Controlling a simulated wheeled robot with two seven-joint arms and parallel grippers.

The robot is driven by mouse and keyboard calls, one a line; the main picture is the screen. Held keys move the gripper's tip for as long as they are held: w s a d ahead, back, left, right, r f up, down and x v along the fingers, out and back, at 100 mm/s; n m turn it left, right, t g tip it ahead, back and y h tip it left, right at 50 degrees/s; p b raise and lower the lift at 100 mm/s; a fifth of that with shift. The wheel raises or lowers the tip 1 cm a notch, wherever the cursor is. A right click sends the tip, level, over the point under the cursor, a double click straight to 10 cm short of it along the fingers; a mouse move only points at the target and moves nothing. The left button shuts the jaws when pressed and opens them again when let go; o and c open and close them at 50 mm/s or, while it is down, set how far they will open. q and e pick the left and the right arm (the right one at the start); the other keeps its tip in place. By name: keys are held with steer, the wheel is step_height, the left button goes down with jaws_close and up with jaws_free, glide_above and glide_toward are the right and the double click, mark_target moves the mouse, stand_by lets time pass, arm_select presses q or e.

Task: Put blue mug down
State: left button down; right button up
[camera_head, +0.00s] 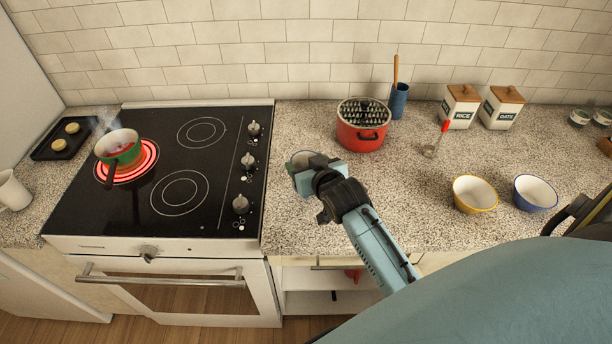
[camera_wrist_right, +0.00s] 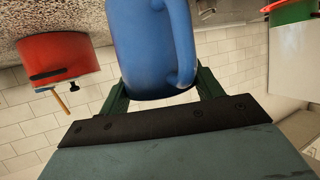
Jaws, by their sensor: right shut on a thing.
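The blue mug (camera_wrist_right: 145,50) fills the top middle of the right wrist view, with its handle to the right. It sits between the two dark green fingers of my right gripper (camera_wrist_right: 160,92), which is shut on it. In the head view my right gripper (camera_head: 308,168) is over the counter, between the stove and the red pot. Only a pale bit of the mug's rim (camera_head: 301,156) shows there; the rest is hidden behind the gripper. I cannot tell whether the mug touches the counter (camera_head: 315,220). My left gripper is not in view.
The stove (camera_head: 200,140) on the left has a lit burner under a green saucepan (camera_head: 122,150). A red pot (camera_head: 361,138) stands just right of my gripper. A yellow-rimmed bowl (camera_head: 475,193) and a blue-rimmed bowl (camera_head: 535,191) are farther right, with free counter between.

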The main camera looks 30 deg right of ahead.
steer(key=shift+w+f, duration=0.1)
steer(key=shift+f, duration=1.8)
steer(key=shift+f, duration=0.15)
steer(key=o, duration=1.2)
steer(key=shift+c, duration=0.2)
steer(key=shift+s, duration=0.2)
steer(key=v, duration=1.1)
steer(key=shift+s+r, duration=0.25)
steer(key=shift+s, duration=0.05)
steer(key=shift+a, duration=0.15)
